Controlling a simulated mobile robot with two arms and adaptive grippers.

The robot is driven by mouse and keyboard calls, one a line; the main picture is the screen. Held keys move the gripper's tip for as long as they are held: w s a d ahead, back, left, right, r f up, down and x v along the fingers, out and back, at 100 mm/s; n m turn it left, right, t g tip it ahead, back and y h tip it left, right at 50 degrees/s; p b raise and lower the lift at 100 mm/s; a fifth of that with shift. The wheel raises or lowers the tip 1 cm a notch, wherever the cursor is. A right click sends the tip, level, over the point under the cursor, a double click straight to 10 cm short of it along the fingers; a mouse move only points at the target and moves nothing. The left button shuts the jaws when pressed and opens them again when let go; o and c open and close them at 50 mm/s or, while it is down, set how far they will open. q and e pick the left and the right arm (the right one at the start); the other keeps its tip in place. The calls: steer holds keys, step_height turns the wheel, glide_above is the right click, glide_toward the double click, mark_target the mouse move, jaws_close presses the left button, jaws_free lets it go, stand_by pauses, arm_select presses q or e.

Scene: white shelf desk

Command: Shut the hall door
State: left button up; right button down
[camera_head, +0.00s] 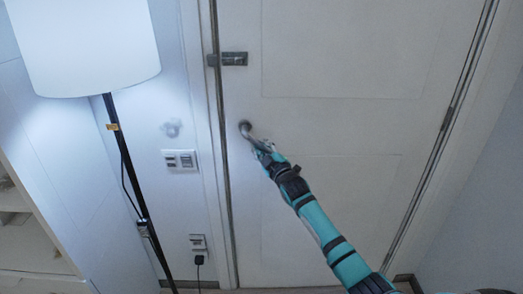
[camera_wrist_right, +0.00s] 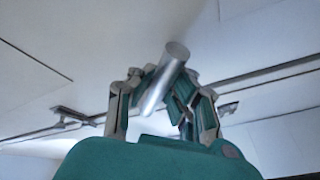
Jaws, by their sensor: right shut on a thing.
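The white panelled hall door (camera_head: 340,60) fills the middle of the head view. It lies in or very near its frame, with a dark line down its left edge; I cannot tell whether it is latched. A metal lever handle (camera_head: 246,128) sits near that left edge. My right gripper (camera_head: 264,149) is shut on the handle's free end. In the right wrist view, the handle (camera_wrist_right: 175,55) shows as a silver bar between the fingers of my right gripper (camera_wrist_right: 163,92). My left gripper is not in view.
A lit floor lamp (camera_head: 85,45) with a black pole stands at the left, close to the wall. A metal latch (camera_head: 234,58) sits above the handle. A switch plate (camera_head: 180,160) is on the wall left of the frame. Open shelves (camera_head: 30,235) are at the lower left.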

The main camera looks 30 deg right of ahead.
steer(key=c, duration=1.3)
jaws_free()
steer(key=shift+s+d+r, duration=0.15)
steer(key=shift+r, duration=0.05)
steer(key=shift+c, duration=0.2)
steer(key=shift+o, duration=0.6)
steer(key=shift+f, duration=0.1)
steer(key=s+a+f, duration=0.1)
steer(key=s, duration=1)
steer(key=shift+s+a, duration=0.3)
steer(key=shift+s, duration=0.1)
steer(key=shift+f, duration=0.1)
